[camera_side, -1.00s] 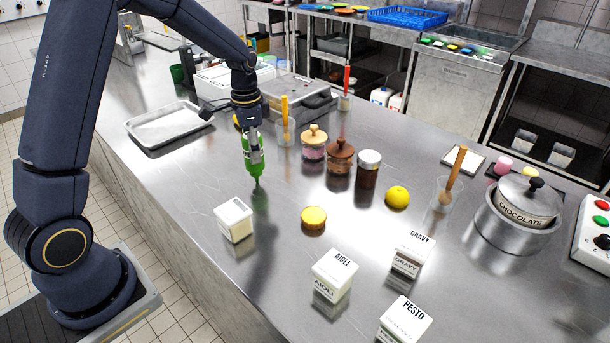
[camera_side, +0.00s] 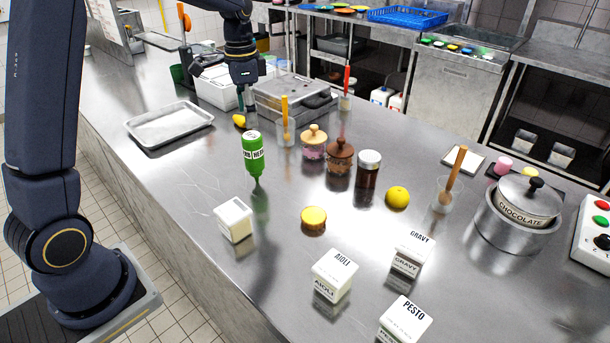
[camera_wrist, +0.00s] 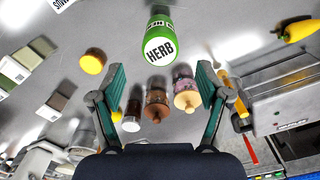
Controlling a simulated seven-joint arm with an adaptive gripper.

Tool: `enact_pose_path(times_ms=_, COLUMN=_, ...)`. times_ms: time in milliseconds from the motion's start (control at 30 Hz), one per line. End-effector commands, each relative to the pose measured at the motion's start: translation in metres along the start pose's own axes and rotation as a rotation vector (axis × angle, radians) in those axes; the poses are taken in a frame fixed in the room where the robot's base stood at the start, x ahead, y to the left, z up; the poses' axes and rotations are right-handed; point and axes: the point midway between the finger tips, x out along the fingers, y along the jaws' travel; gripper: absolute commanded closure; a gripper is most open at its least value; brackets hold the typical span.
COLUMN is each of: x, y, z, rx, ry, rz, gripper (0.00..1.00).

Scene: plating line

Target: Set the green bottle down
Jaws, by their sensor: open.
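The green bottle (camera_side: 253,153) stands on the steel counter with its narrow end down and its wide end up, apart from my gripper. It also shows at the top middle of the wrist view (camera_wrist: 160,38), with its HERB label readable. My gripper (camera_side: 245,103) is raised behind and above the bottle in the side view. In the wrist view my gripper's two fingers (camera_wrist: 160,90) are wide apart and nothing is between their pads.
A metal tray (camera_side: 168,125) lies at back left. A grey appliance (camera_side: 290,95) is near my gripper.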

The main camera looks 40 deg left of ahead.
Motion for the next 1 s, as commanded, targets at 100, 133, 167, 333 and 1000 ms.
enact_pose_path(times_ms=100, x=-0.017, y=-0.001, z=-0.001, rx=0.000, ry=0.002, rz=-0.002, gripper=0.24)
enact_pose_path(times_ms=133, x=-0.019, y=0.000, z=-0.001, rx=0.000, ry=0.002, rz=-0.002, gripper=0.24)
enact_pose_path(times_ms=167, x=-0.022, y=0.000, z=0.000, rx=-0.001, ry=0.002, rz=-0.002, gripper=0.24)
enact_pose_path(times_ms=333, x=-0.046, y=0.023, z=0.010, rx=-0.041, ry=0.041, rz=-0.033, gripper=0.24)
enact_pose_path(times_ms=1000, x=-0.059, y=0.190, z=0.141, rx=-0.458, ry=0.481, rz=-0.119, gripper=0.24)
